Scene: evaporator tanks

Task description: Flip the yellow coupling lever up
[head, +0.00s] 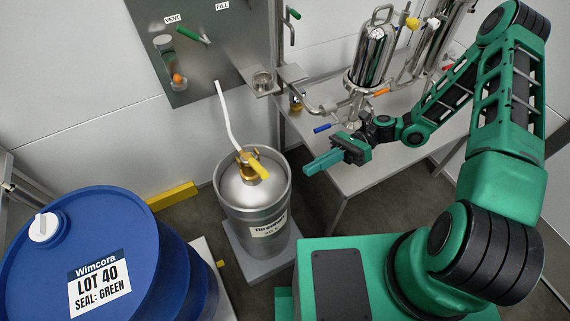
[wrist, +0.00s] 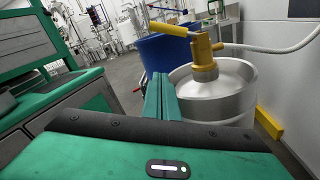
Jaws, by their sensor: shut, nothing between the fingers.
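The yellow coupling lever (head: 258,170) sticks out from the brass-coloured coupling (head: 246,155) on top of the steel keg (head: 240,195), pointing toward my base. In the wrist view the lever (wrist: 169,29) reaches left from the coupling (wrist: 203,55), close to level with its tip slightly raised. My gripper (head: 309,169) is shut and empty, to the right of the keg and apart from the lever. In the wrist view my teal fingers (wrist: 160,98) are together, below the lever and in front of the keg's left side.
A white hose (head: 223,108) runs from the coupling to the wall panel (head: 200,45). A blue drum (head: 100,250) stands left of the keg. A steel bench (head: 370,165) with vessels and valves with coloured handles is on the right. The space between gripper and keg is clear.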

